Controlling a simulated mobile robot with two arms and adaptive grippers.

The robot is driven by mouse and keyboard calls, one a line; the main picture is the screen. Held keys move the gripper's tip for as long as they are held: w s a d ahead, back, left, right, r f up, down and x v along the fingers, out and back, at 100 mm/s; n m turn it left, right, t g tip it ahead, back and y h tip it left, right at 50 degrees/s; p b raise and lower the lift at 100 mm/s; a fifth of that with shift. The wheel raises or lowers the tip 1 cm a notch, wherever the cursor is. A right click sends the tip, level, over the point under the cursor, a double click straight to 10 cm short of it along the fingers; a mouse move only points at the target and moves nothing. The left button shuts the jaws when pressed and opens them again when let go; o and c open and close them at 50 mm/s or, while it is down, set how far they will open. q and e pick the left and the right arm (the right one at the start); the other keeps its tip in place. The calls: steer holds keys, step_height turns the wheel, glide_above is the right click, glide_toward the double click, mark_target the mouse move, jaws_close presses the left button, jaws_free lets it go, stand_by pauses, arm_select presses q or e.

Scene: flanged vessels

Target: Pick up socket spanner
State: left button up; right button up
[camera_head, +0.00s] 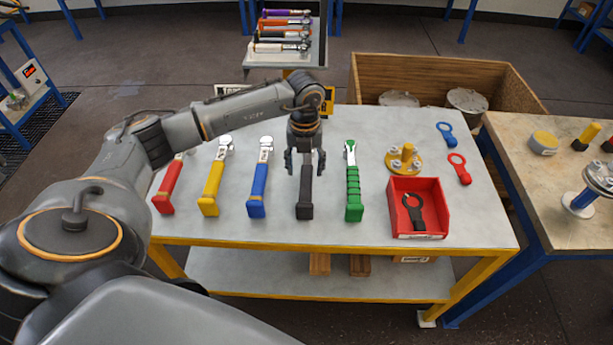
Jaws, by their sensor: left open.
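A row of handled tools lies on the grey table (360,225): red (167,188), yellow (212,190), blue (259,188), black (304,205) and green (353,185). Which one is the socket spanner I cannot tell for sure. My left gripper (305,168) points down over the black-handled tool with its fingers apart, one on each side of it. The gripper hides the tool's upper part. I cannot tell whether the fingers touch it. The black grip's lower end shows below the fingers. My right gripper is out of view.
A red bin (433,226) holds a black ring-ended tool (413,208). A yellow flanged part (404,159) and blue (446,133) and red (459,167) ring-ended tools lie nearby. A wooden crate (430,70) stands behind. Another table (535,185) is at right.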

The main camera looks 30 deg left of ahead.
mark_target(307, 173)
arm_select(q)
steer(key=f, duration=0.1)
steer(key=f+p, duration=0.1)
steer(key=f, duration=0.2)
steer(key=shift+w+f, duration=0.3)
steer(key=shift+f, duration=0.1)
jaws_close()
